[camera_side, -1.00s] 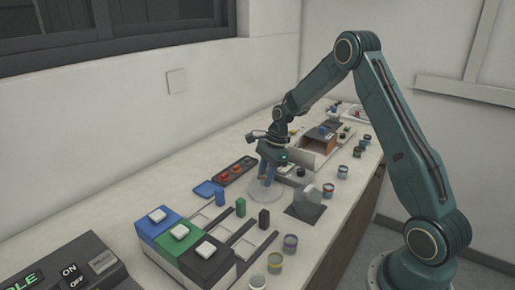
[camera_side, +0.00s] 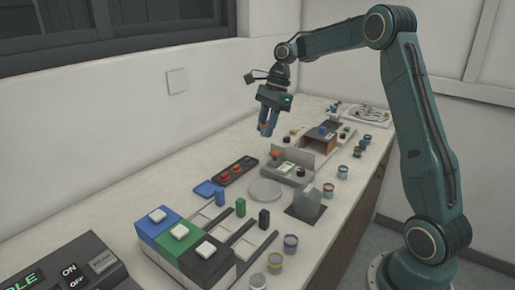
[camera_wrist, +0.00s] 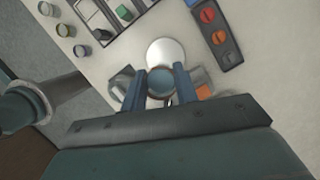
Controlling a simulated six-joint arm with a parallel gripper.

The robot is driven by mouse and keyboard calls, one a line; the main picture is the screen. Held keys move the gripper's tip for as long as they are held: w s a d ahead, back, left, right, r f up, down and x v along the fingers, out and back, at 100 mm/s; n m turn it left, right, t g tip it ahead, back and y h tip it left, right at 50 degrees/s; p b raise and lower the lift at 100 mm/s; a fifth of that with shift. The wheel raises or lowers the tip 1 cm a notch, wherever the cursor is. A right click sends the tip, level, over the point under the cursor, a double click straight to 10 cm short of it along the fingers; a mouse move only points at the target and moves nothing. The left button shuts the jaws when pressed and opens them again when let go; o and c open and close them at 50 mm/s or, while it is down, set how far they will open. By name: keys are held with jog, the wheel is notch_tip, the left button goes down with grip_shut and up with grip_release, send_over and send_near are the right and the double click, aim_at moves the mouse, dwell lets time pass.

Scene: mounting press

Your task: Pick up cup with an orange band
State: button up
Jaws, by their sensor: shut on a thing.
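My gripper (camera_side: 267,131) is high above the counter, with blue fingers pointing down. It is shut on a small cup, whose orange band (camera_side: 262,127) shows between the fingers in the side view. In the wrist view the cup (camera_wrist: 160,82) sits between the fingertips (camera_wrist: 160,72), its round mouth and bluish inside facing the camera. The fingers hide part of its sides. A pale round plate (camera_side: 265,191) lies bare on the counter below; it also shows in the wrist view (camera_wrist: 166,51).
Several other cups (camera_side: 290,244) stand along the counter's right edge. A grey sloped block (camera_side: 307,203) is right of the plate. A dark panel with red knobs (camera_side: 236,171) is to its left. Blue, green and black button boxes (camera_side: 180,233) stand nearer. The air around my gripper is clear.

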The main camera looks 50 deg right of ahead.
jog(key=shift+r, duration=0.35)
jog(key=shift+w, duration=0.15)
dwell(0.3)
